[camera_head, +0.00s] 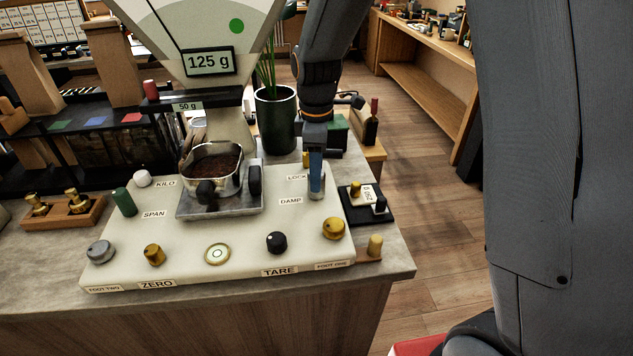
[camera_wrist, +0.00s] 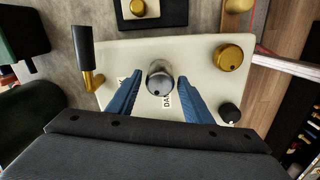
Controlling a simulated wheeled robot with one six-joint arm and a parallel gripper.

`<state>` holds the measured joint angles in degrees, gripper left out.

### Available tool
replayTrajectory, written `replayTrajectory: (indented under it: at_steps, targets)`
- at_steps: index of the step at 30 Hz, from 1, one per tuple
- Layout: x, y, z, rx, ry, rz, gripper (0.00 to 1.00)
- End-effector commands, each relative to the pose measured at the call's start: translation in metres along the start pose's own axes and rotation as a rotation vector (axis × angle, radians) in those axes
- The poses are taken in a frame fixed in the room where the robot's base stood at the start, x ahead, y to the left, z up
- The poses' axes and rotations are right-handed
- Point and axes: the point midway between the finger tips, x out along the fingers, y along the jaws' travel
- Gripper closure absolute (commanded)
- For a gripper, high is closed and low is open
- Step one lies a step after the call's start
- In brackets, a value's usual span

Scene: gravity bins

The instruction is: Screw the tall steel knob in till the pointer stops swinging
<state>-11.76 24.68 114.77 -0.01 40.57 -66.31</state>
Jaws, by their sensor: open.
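The tall steel knob (camera_wrist: 160,79) stands on the cream scale base (camera_wrist: 205,68) beside the partly covered DAMP label (camera_wrist: 167,101). My gripper (camera_wrist: 158,75) is open, with one blue finger on each side of the knob; I cannot tell whether either finger touches it. The pointer (camera_head: 171,24) is a thin dark line on the pale dial (camera_head: 213,18), above a display (camera_head: 209,62) reading 125 g.
A pan of dark grounds (camera_head: 213,165) sits on the steel plate left of my gripper. A brass knob (camera_head: 334,228) and black TARE knob (camera_head: 277,242) stand in front. A black tray (camera_head: 365,215) lies right. A potted plant (camera_head: 275,118) stands behind.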

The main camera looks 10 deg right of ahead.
Motion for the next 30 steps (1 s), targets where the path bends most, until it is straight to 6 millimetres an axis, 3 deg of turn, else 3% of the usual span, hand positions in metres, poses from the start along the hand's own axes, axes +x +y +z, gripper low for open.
replayTrajectory:
  at_steps: [14,30]
  targets:
    - [-0.036,0.0,0.0,0.0,0.0,0.0,0.54]
    - [-0.037,0.0,0.0,0.0,0.0,0.0,0.54]
